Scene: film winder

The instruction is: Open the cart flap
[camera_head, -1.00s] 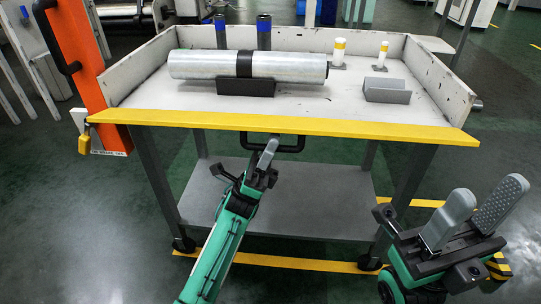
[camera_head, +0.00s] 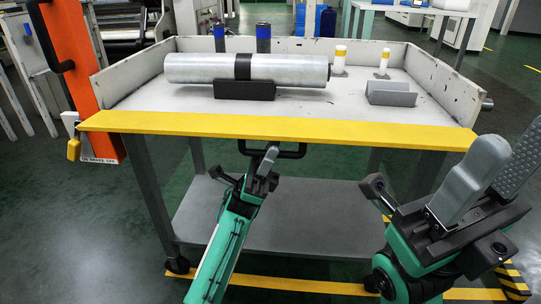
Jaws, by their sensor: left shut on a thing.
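The cart (camera_head: 440,95) stands in front of me, its flap (camera_head: 330,131) along the near edge showing as a broad yellow strip. A black bar handle (camera_head: 300,150) sits just below the strip. My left gripper (camera_head: 267,160) reaches up from below and is shut on the handle, left of its middle. The contact is partly hidden by the fingers. My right gripper (camera_head: 508,165) is at the lower right, in front of the cart's right side, with its grey fingers apart and nothing between them.
On the cart a silver film roll (camera_head: 285,70) lies on a dark cradle (camera_head: 245,89). An empty grey cradle (camera_head: 391,95) and two white-and-yellow posts stand to its right. An orange post (camera_head: 75,65) with a yellow padlock stands close by the cart's left corner. A lower shelf (camera_head: 280,215) lies underneath.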

